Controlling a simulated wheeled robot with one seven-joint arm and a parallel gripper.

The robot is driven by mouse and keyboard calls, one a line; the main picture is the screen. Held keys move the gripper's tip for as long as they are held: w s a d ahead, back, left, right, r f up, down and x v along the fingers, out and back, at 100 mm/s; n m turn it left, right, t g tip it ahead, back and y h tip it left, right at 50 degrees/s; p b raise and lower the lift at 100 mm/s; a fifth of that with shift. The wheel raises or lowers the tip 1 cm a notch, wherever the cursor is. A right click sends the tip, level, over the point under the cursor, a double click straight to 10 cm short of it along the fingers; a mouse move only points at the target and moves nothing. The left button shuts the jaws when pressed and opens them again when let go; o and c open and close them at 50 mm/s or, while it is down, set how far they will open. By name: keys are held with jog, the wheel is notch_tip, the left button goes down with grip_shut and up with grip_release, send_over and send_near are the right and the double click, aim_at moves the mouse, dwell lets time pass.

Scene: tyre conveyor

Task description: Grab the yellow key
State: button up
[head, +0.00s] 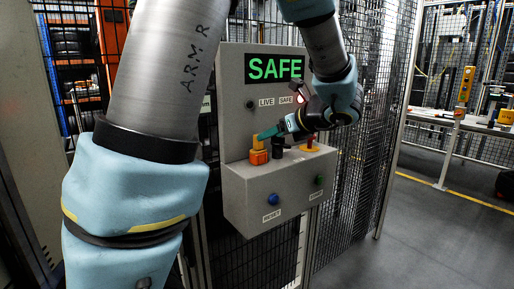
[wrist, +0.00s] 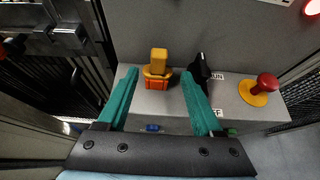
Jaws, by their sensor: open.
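The yellow key (wrist: 158,57) stands upright in an orange base (wrist: 157,78) on the top ledge of the grey control box, between and beyond my fingertips in the wrist view. In the head view the yellow key (head: 257,142) shows at the left of the ledge, partly behind my fingers. In the head view my gripper (head: 268,133) reaches in from the right, level with the key. I cannot tell whether a finger touches it.
A black switch (wrist: 200,70) stands just right of my right finger. A red button on a yellow disc (wrist: 265,84) is further right. The grey box (head: 240,195) has a blue button (head: 273,199) and green button (head: 319,180) on its front. Mesh fencing stands around it.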

aim_at(261, 151)
jog(key=p+x, duration=0.1)
jog(key=x, duration=0.5)
jog(key=shift+a+f, duration=0.2)
grip_shut()
dwell(0.4)
